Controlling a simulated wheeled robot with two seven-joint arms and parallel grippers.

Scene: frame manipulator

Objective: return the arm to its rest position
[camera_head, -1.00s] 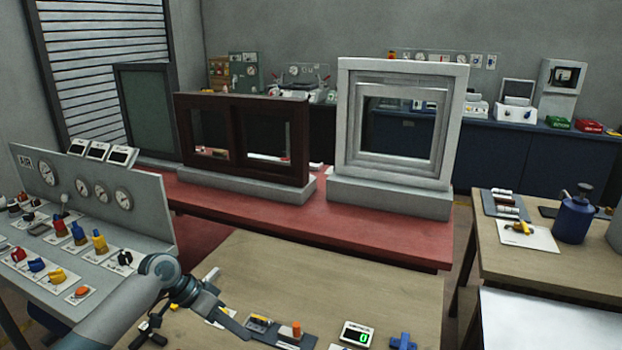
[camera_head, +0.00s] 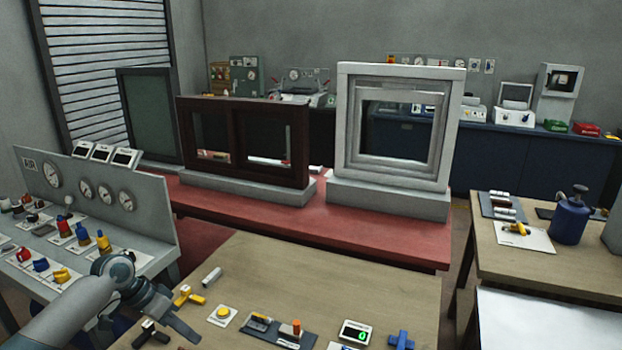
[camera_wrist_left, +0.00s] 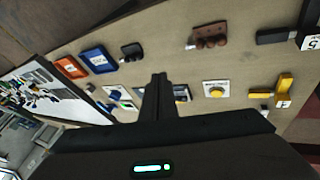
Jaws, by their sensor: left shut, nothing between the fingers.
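My left arm comes in from the lower left in the head view. Its gripper (camera_head: 178,325) hangs above the left part of the near wooden table (camera_head: 330,270), beside a yellow handle (camera_head: 188,296) and a black knob (camera_head: 150,332). In the left wrist view the gripper's fingers (camera_wrist_left: 158,85) are together with nothing between them. That view also shows the yellow round button (camera_wrist_left: 216,91) and the yellow handle (camera_wrist_left: 284,90) on the tabletop. My right gripper is in neither view.
A grey gauge panel (camera_head: 100,190) with several valves stands close on the left. A red table (camera_head: 390,232) behind carries a dark brown window frame (camera_head: 243,170) and a white one (camera_head: 345,130). A side table (camera_head: 560,266) holds a blue canister (camera_head: 570,220).

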